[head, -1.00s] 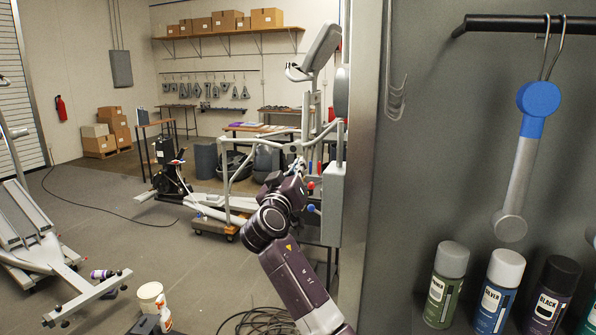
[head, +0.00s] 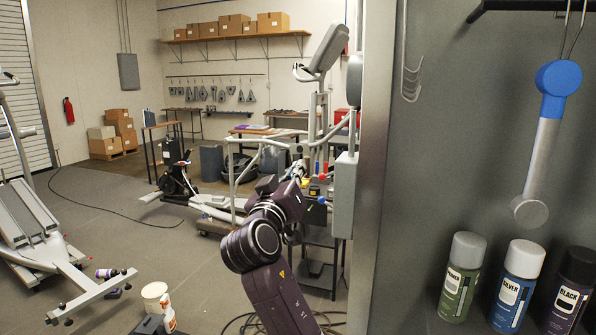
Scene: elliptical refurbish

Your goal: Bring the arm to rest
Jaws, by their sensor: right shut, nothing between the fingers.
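My right arm reaches up from the bottom middle of the head view. Its gripper (head: 297,172) is small and far out at the arm's end, in front of the cart with tools. It is shut, and I see nothing held in it. My left gripper is not in view.
A grey panel (head: 420,190) fills the right, with a hanging blue and silver tool (head: 545,140) and spray cans (head: 518,285) below. An elliptical machine (head: 325,60) stands behind my arm. A white bucket (head: 154,295) and spray bottle (head: 168,315) stand at lower left. Floor at centre left is open.

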